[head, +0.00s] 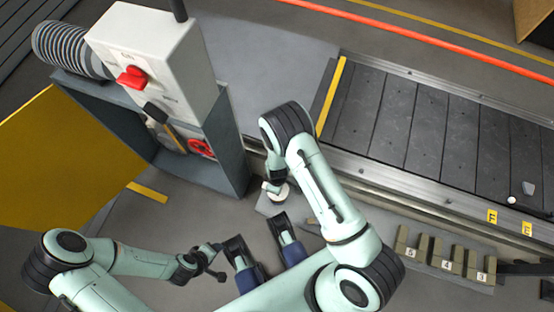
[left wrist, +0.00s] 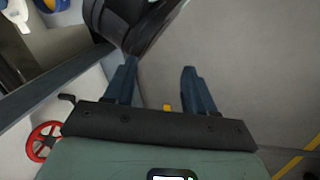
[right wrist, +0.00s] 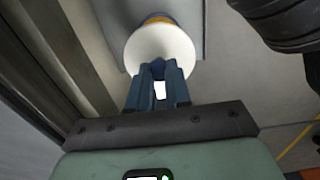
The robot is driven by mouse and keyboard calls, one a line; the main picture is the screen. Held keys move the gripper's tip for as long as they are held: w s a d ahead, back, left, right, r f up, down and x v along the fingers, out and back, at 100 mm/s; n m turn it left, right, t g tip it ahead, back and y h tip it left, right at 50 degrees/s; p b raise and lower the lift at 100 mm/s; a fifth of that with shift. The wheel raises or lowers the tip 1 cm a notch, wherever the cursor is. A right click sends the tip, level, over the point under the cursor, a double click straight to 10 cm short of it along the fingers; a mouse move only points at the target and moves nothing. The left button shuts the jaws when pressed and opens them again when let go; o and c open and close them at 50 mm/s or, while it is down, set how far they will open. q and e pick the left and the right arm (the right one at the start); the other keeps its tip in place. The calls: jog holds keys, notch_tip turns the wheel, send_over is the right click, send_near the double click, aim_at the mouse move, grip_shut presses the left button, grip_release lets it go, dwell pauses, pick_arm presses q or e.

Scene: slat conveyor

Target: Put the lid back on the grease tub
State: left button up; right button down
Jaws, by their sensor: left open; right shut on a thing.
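My right gripper (right wrist: 158,92) is shut on the lid (right wrist: 160,52), a white disc held by its middle in the right wrist view. A tub with blue and orange bands (right wrist: 155,20) shows just behind the lid's edge; whether the two touch, I cannot tell. In the head view my right gripper (head: 275,180) points down over a small white round shape (head: 281,193), partly hidden by the arm. A blue and yellow piece of the tub (left wrist: 52,4) is cut off at the left wrist view's top. My left gripper (left wrist: 160,85) is open and empty, also in the head view (head: 220,263).
The tub stands on a grey plate (right wrist: 110,25). A cabinet with a red switch (head: 133,77) and red handwheel (head: 202,147) stands to the left. The slat conveyor (head: 425,125) is to the right. Numbered holders (head: 447,262) sit along its near side.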

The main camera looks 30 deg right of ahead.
jog(key=shift+f+b, duration=1.45)
jog(key=shift+f, duration=0.65)
pick_arm(q)
jog(key=w+a+f+t+b, duration=0.1)
jog(key=w+a+f, duration=0.2)
jog(key=w+f, duration=0.1)
jog(key=shift+w+f+y, duration=0.25)
jog(key=shift+f+y, duration=0.15)
jog(key=shift+f, duration=0.3)
pick_arm(e)
jog(key=shift+f, duration=1.05)
pick_arm(q)
jog(key=shift+a, duration=0.1)
jog(key=shift+r, duration=0.15)
pick_arm(e)
jog(key=shift+f, duration=0.1)
jog(key=c, duration=0.5)
grip_release()
